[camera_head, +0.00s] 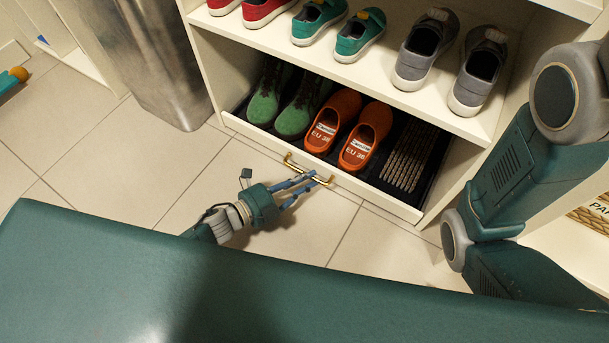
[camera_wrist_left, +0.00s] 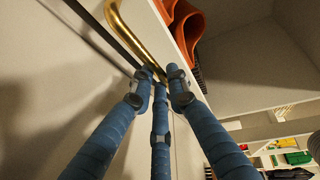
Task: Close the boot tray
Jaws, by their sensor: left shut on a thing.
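The boot tray (camera_head: 388,203) is a low cream drawer at the bottom of the shoe cubby, standing partly out. It holds green boots (camera_head: 264,107), orange clogs (camera_head: 324,132) and a ridged dark mat (camera_head: 410,157). A brass handle (camera_head: 290,163) is on its front; it also shows in the left wrist view (camera_wrist_left: 128,30). My left gripper (camera_head: 313,178) is at the handle's right part, its blue fingers closed on it. In the left wrist view the fingertips (camera_wrist_left: 161,75) meet at the handle and hide that part. My right gripper is out of view.
Teal sneakers (camera_head: 335,32) and grey shoes (camera_head: 425,48) stand on the shelf (camera_head: 300,55) above the tray. A metal cylinder (camera_head: 160,60) stands left of the cubby. Tiled floor (camera_head: 110,165) lies clear in front. A woven basket (camera_head: 592,215) is at the right.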

